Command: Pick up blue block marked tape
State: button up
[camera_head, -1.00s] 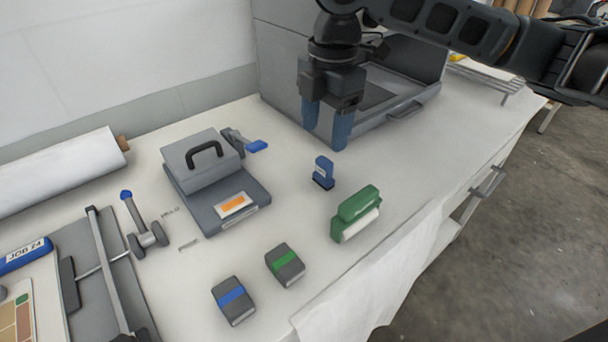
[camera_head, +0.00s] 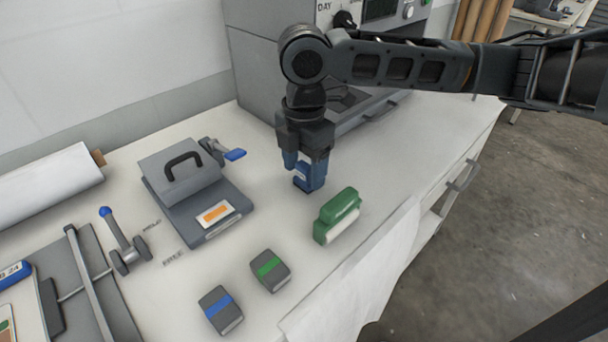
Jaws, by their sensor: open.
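A small blue block (camera_head: 301,181) with a pale label and a dark base stands upright on the white table. I cannot read its label. My gripper (camera_head: 305,172) points down over it, with its blue fingers around its upper part. The fingers are open, and contact with the block cannot be told. The fingers hide much of the block. A dark grey block with a blue band (camera_head: 221,309) lies at the table's front, apart from my gripper.
A green block with a white lower part (camera_head: 338,214) is close to the right of my gripper. A grey block with a green band (camera_head: 269,271) lies in front. A grey press with a handle (camera_head: 190,185) stands left, and a large grey machine (camera_head: 255,65) behind. Table right is clear.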

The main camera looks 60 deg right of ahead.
aim_at(304, 164)
jog(key=shift+c, duration=0.4)
jog(key=c, duration=1.1)
jog(key=shift+r, duration=0.55)
notch_tip(304, 164, up, 3)
jog(key=shift+f+b, duration=0.15)
jog(key=shift+b, duration=0.15)
jog(key=s+d+r, duration=0.2)
jog(key=d, duration=0.1)
jog(key=s+d+r+b, duration=0.1)
jog(key=s+d+r, duration=0.1)
jog(key=d+r, duration=0.1)
jog(key=s+d+r, duration=0.2)
jog(key=d, duration=0.2)
jog(key=shift+s+r+b, duration=0.15)
jog(key=shift+b, duration=0.2)
